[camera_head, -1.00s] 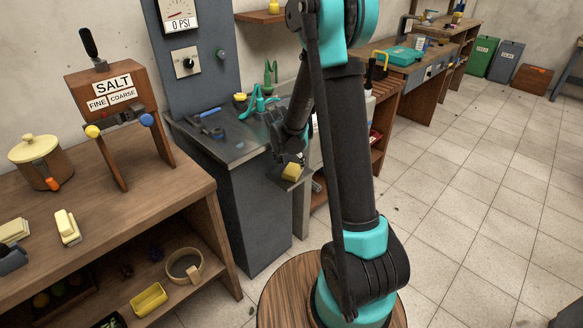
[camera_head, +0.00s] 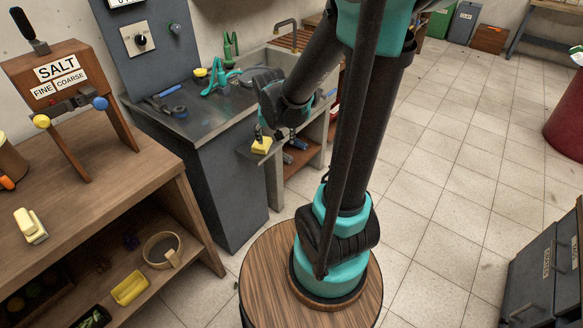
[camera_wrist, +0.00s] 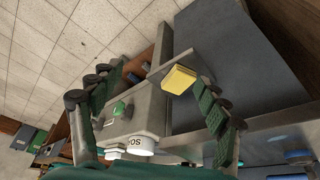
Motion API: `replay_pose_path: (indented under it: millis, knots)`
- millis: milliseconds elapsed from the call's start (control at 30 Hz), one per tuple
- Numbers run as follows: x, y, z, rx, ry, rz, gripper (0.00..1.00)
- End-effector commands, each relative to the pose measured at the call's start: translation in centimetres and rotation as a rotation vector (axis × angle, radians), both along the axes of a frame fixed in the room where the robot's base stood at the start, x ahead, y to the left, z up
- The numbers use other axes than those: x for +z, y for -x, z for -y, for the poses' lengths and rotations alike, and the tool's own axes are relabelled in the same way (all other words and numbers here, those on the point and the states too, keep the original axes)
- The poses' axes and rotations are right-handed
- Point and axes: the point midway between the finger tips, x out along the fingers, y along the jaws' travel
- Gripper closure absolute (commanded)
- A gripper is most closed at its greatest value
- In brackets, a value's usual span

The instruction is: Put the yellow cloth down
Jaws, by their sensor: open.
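The yellow cloth (camera_head: 261,146) lies as a small folded pad on a narrow grey ledge (camera_head: 246,154) at the side of the grey counter. It also shows in the wrist view (camera_wrist: 179,79), flat on the ledge near its corner. My gripper (camera_wrist: 148,88) is open, its green-padded fingers spread wide. The cloth shows between the fingers, nearer the right one, and neither finger appears closed on it. In the head view my gripper (camera_head: 264,128) is small and dark just above the cloth; its fingertips are hard to make out there.
A wooden bench (camera_head: 85,200) with the salt dispenser (camera_head: 70,85) stands at left. Tiled floor between is free.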

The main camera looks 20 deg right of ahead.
Motion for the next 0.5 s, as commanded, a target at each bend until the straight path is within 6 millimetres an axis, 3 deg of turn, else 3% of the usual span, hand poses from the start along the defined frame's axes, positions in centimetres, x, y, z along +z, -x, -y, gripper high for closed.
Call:
replay_pose_path:
  millis: [33,200,333,500]
  knots:
    - [0.0,2.3,0.6,0.031,-0.003,-0.001,0.24]
    - [-0.6,8.3,1.7,0.154,-0.006,0.003,0.24]
    - [-1.5,11.6,1.9,0.226,-0.006,0.011,0.24]
    - [-2.1,13.7,2.0,0.276,-0.004,0.019,0.24]
